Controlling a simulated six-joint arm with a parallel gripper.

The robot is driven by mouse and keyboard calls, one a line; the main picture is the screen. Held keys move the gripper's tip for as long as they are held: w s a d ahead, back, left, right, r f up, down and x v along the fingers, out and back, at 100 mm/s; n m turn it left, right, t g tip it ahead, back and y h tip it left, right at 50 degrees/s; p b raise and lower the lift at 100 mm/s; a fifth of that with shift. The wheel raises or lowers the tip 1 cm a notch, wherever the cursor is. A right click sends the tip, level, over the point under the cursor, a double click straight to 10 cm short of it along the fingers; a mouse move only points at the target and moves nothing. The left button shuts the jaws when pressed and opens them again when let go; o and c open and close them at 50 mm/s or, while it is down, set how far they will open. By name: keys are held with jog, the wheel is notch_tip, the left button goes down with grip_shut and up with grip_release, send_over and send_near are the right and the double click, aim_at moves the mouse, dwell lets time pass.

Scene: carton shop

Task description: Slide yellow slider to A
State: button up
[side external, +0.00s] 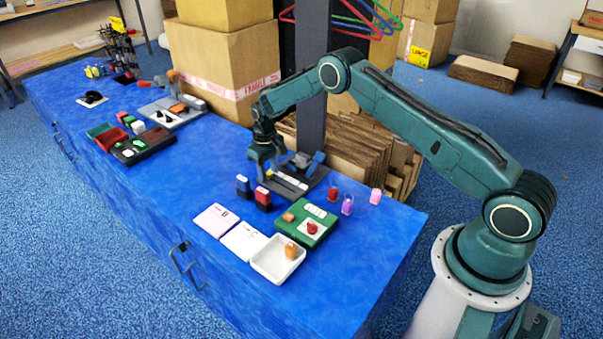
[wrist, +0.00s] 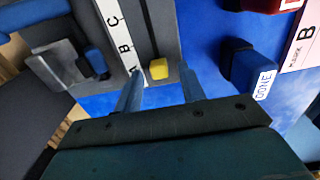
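The yellow slider (wrist: 158,69) is a small block at the near end of a dark slot, level with the letter A on a white strip (wrist: 120,40) marked A, B, C. My gripper (wrist: 160,82) is open in the wrist view. Its fingertips lie left and right of the yellow slider, with a gap on each side. I cannot tell the height between them. In the side view my gripper (side external: 264,158) is low over the board's left end.
A blue block labelled DONE (wrist: 252,70) stands right of my gripper in the wrist view. Blue (side external: 243,187) and red (side external: 263,198) blocks stand near the board. A green tray (side external: 322,215) and a white tray (side external: 265,262) are in front. A dark post (side external: 312,80) rises behind the board.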

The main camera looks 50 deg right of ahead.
jog(key=shift+r, duration=0.1)
notch_tip(320, 180, up, 14)
dwell(0.9)
notch_tip(320, 180, up, 14)
jog(key=f+t, duration=0.1)
send_over(269, 172)
jog(key=s+a, duration=0.3)
jog(key=s, duration=0.3)
jog(key=s+a+r+t, duration=0.2)
jog(key=s+r, duration=0.8)
jog(key=s, duration=0.1)
jog(key=s+a+t, duration=0.2)
jog(key=s+a, duration=0.1)
jog(key=s, duration=2.2)
jog(key=shift+s+t, duration=0.25)
jog(key=shift+t, duration=0.05)
